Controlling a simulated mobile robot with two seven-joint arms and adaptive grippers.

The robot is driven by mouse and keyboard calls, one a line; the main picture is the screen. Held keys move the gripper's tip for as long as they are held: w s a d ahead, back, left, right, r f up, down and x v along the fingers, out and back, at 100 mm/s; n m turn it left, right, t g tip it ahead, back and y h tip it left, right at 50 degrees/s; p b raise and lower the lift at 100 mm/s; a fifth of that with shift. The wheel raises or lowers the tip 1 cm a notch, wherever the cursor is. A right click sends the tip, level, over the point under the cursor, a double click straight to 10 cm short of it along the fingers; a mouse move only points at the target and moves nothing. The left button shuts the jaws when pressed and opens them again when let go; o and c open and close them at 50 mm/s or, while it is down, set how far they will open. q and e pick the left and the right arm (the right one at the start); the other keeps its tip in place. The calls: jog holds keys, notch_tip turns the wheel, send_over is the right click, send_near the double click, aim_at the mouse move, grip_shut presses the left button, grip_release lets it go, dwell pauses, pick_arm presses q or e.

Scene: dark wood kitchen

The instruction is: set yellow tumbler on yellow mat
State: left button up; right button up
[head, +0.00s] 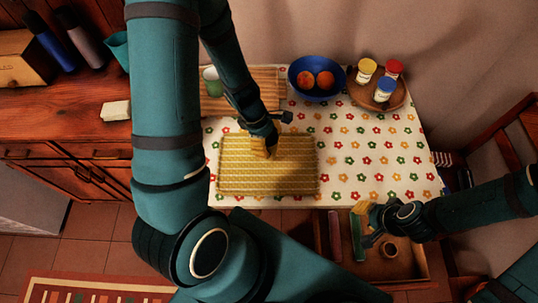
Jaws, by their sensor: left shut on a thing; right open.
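The yellow mat (235,176) lies flat on the flowered tablecloth. The yellow tumbler (260,151) is at the upper middle of the mat, and its colour is close to the mat's. My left gripper (268,140) reaches down from above and is shut on the tumbler, partly hiding it. I cannot tell whether the tumbler's base touches the mat. My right gripper (370,226) is open at the lower right, over the open drawer and away from the mat. A small yellowish thing (359,212) shows beside its fingers; I cannot tell what it is.
A green cup (211,82) stands behind, near a wooden slatted mat (266,84). A blue bowl (299,67) of fruit and a round tray (353,91) with three jars stand at the back. The drawer (420,262) holds several items. The cloth right of the mat is clear.

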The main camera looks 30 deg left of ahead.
pick_arm(q)
jog(key=shift+f+b, duration=1)
jog(key=shift+f, duration=1.65)
jog(key=shift+f, duration=0.1)
jog(key=o, duration=1.1)
jog(key=shift+o, duration=0.2)
jog(key=shift+r, duration=0.2)
jog(key=p+v, duration=0.4)
jog(key=v, duration=0.6)
jog(key=shift+r+p, duration=0.3)
jog(key=shift+p, duration=0.05)
jog(key=shift+s+a+r, duration=0.1)
jog(key=shift+a+r, duration=0.2)
jog(key=shift+r, duration=0.3)
